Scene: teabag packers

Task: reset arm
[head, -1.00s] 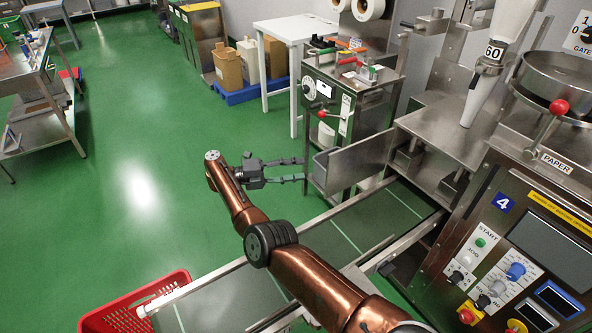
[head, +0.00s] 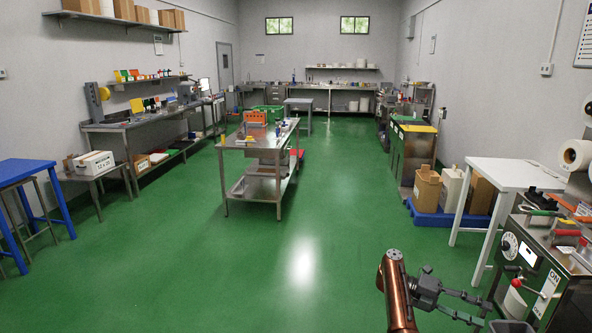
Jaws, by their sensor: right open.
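My right gripper (head: 482,310) shows at the lower right in the head view, at the end of my copper-coloured right arm (head: 396,290). Its two dark fingers point right and are spread apart, with nothing between them. It is in front of the steel machine with a dial (head: 525,255) at the right edge; I cannot tell whether a fingertip touches anything there. My left gripper is not in view.
A white table (head: 510,174) stands at the right, beside cardboard boxes on a blue pallet (head: 440,218). A steel trolley table (head: 262,150) stands mid-room. A blue table (head: 22,170) is at the left edge. The green floor (head: 230,270) in front is clear.

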